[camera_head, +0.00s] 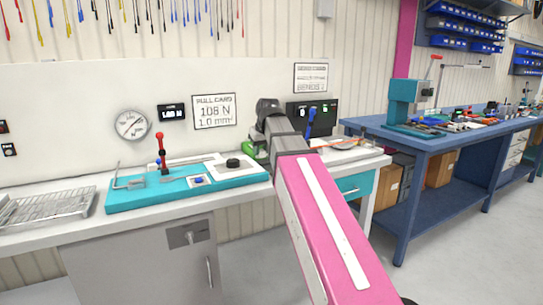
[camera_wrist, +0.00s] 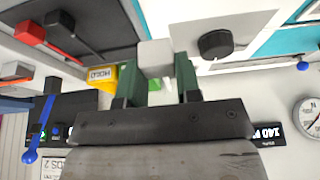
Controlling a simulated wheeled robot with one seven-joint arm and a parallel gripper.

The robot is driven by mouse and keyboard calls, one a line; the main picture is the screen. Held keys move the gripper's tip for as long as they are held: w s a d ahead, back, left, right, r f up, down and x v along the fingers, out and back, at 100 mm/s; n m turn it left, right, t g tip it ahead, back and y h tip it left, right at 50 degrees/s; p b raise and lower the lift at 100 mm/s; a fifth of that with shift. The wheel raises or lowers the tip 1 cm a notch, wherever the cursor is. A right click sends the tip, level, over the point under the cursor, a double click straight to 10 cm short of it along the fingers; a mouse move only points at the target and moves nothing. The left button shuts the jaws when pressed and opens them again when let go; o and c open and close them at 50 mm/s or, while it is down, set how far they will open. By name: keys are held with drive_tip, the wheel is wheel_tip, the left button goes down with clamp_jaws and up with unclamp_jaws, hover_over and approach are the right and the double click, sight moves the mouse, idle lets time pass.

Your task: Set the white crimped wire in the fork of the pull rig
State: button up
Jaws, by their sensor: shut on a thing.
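The pull rig (camera_head: 225,183) is a teal bench plate with a red-knobbed lever, metal parts at its left and a white pad with a black knob on its right. My gripper (camera_head: 256,150) is over the bench at the rig's right end. In the wrist view, my gripper's green fingers (camera_wrist: 156,68) are closed on a pale grey-white block, which I take as part of the white crimped wire (camera_wrist: 155,57). The wire strand itself is not clear. The rig's black knob (camera_wrist: 215,44) shows just right of the fingers. I cannot make out the fork.
A dial gauge (camera_head: 131,125) and pull card (camera_head: 214,111) are on the wall behind. A wire rack (camera_head: 48,206) lies left of the rig. A black box (camera_head: 313,115) with a blue-knobbed lever stands at the right. A blue workbench (camera_head: 440,145) is further right.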

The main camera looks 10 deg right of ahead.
wheel_tip(320, 180, up, 7)
drive_tip(key=s+a, duration=0.1)
drive_tip(key=a, duration=0.1)
drive_tip(key=shift+s+a+f, duration=0.15)
drive_tip(key=shift+s+a, duration=0.05)
idle(0.5)
drive_tip(key=s+d+f+m+h, duration=0.1)
drive_tip(key=d+f+m+h, duration=0.1)
drive_tip(key=d+f+m, duration=0.5)
drive_tip(key=d+f, duration=0.1)
drive_tip(key=d, duration=0.2)
drive_tip(key=shift+s+h, duration=0.25)
drive_tip(key=shift+h, duration=0.15)
